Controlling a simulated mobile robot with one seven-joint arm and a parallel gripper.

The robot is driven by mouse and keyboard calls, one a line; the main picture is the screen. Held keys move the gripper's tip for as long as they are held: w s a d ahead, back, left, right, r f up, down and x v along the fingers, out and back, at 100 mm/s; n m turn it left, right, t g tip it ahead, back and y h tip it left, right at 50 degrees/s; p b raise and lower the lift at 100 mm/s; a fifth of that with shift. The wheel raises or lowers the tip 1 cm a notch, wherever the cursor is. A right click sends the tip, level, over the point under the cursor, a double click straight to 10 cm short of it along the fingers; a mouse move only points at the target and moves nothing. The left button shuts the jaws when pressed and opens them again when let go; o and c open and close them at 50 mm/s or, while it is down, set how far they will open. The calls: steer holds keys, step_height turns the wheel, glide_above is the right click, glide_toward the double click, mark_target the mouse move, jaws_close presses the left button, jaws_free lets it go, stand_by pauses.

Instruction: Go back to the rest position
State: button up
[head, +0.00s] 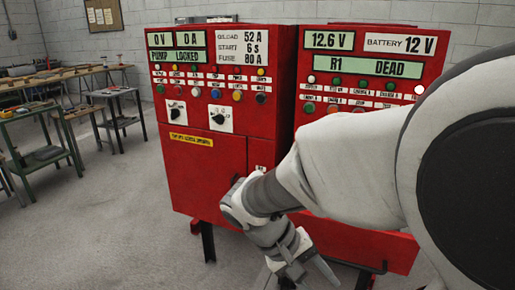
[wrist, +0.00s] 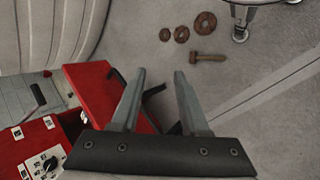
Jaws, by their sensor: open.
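My gripper (head: 308,273) is in front of the red cabinets, low at the bottom middle of the head view, with my arm reaching in from the right. In the wrist view my gripper (wrist: 161,76) has its two grey fingers apart, with nothing between them. The left red cabinet (head: 200,168) shows "PUMP LOCKED" on its display and two black knobs on white plates. The right red cabinet (head: 330,122) shows "R1 DEAD" and "BATTERY 12 V". My arm hides much of its lower part. Red cabinet parts (wrist: 92,84) lie left of and behind the fingers in the wrist view.
Workbenches (head: 45,120) with tools stand at the left. A cork board (head: 103,15) hangs on the block wall. Floor at left front is clear.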

steer(key=s+d+r+m+t+y, duration=0.2)
steer(key=s+d+r+t+y, duration=0.1)
steer(key=s+r+t+y, duration=0.5)
step_height(320, 180, up, 16)
steer(key=g+p, duration=0.1)
steer(key=p, duration=1.4)
steer(key=shift+w+a+g+h, duration=0.3)
steer(key=shift+w+g, duration=0.1)
steer(key=shift+w, duration=0.05)
steer(key=shift+f, duration=0.1)
stand_by(1.0)
